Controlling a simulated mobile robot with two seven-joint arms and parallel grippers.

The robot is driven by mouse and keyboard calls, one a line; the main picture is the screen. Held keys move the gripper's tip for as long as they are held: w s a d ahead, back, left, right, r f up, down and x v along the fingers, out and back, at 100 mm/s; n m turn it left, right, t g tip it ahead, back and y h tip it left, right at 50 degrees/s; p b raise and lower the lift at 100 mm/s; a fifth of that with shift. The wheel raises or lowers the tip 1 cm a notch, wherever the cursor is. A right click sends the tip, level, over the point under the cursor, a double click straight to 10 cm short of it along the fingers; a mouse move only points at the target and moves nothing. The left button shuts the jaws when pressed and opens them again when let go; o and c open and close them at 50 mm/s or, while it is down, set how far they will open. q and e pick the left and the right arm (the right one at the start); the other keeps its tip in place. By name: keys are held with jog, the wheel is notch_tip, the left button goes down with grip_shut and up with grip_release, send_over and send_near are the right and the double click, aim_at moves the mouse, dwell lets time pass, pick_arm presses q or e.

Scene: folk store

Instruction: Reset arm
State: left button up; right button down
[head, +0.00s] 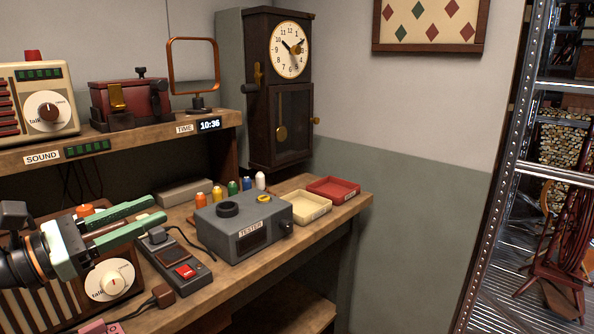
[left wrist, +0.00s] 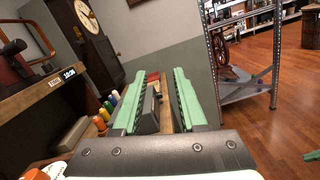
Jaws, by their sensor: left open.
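My left gripper (head: 140,220) comes in from the left in the head view, above the left part of the wooden workbench (head: 215,287). Its two green fingers are apart with nothing between them. In the left wrist view, the left gripper (left wrist: 155,85) also shows open, its fingers pointing along the bench. In the head view, the fingers pass over the radio with the white dial (head: 110,279) and end near the black device with a red switch (head: 183,271).
A grey tester box (head: 245,224) stands right of the fingers. Small coloured bottles (head: 216,196), a cream tray (head: 298,207) and a red tray (head: 334,188) sit behind it. A shelf (head: 120,140) overhangs the bench. A metal rack (head: 500,190) stands at the right.

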pick_arm(q)
jog(key=s+d+f+m+y, duration=0.1)
jog(key=s+f+m+y, duration=0.15)
jog(key=f+m, duration=0.95)
jog(key=s+d+f+m+y, duration=0.15)
jog(key=f+m+y, duration=0.25)
jog(key=f+m, duration=0.8)
jog(key=s+d+f+m+y, duration=0.1)
jog(key=s+f+m+y, duration=0.25)
jog(key=f+m, duration=0.85)
jog(key=s+d+f+n+g, duration=0.55)
jog(key=s+f+n, duration=0.35)
jog(key=s+f, duration=0.35)
notch_tip(320, 180, up, 9)
jog(key=a+t+p, duration=0.1)
jog(key=a+p, duration=0.1)
jog(key=p, duration=1.1)
jog(key=shift+s+a+r+n+y, duration=0.2)
jog(key=shift+s+a+n+y, duration=0.05)
jog(key=shift+s+n+y, duration=0.2)
pick_arm(e)
jog(key=s+d+r+h, duration=0.1)
jog(key=s+d+r, duration=0.1)
jog(key=r, duration=0.7)
jog(key=shift+d+r+m, duration=0.35)
jog(key=shift+d+m, duration=0.05)
jog(key=shift+d, duration=0.35)
jog(key=shift+s, duration=0.1)
